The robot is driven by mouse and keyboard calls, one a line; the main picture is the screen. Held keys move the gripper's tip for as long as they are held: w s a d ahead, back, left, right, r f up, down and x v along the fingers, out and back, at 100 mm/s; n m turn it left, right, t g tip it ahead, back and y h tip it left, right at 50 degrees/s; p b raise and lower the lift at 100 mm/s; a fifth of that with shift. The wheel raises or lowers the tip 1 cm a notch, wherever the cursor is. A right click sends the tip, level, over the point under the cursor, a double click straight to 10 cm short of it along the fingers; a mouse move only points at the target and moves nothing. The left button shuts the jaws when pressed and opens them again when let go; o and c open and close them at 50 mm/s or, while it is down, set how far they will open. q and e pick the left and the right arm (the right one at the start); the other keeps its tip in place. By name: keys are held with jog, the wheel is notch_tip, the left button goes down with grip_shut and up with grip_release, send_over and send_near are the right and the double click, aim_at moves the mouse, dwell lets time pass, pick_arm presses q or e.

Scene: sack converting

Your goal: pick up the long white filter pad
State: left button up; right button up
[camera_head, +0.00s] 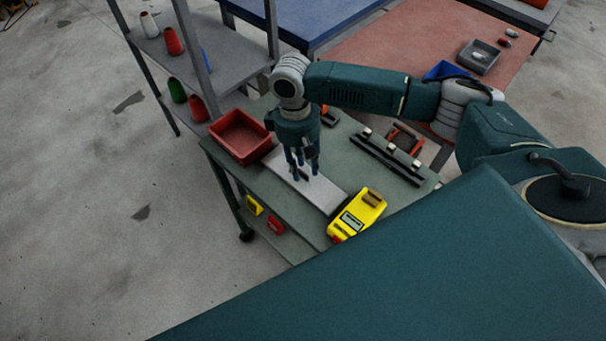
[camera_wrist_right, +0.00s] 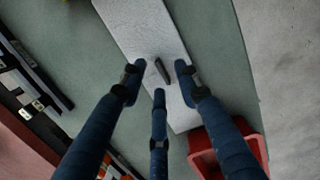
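The long white filter pad (camera_head: 318,190) lies flat on the grey-green cart top, between the red bin and the yellow device. In the right wrist view the right gripper (camera_wrist_right: 160,82) is open and empty, with fingertips over the pad around the dark bar. I cannot tell whether the fingertips touch the pad. My left gripper is not in view.
A red bin (camera_head: 240,137) stands at the cart's far left corner and a yellow device (camera_head: 357,214) at the near end. A black rail (camera_head: 385,158) with small blocks lies right of the pad. A shelf (camera_head: 172,50) with several cones stands behind left.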

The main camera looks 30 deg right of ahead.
jog(key=shift+s+f, duration=0.1)
jog(key=shift+f, duration=0.45)
jog(key=c, duration=0.4)
grip_shut()
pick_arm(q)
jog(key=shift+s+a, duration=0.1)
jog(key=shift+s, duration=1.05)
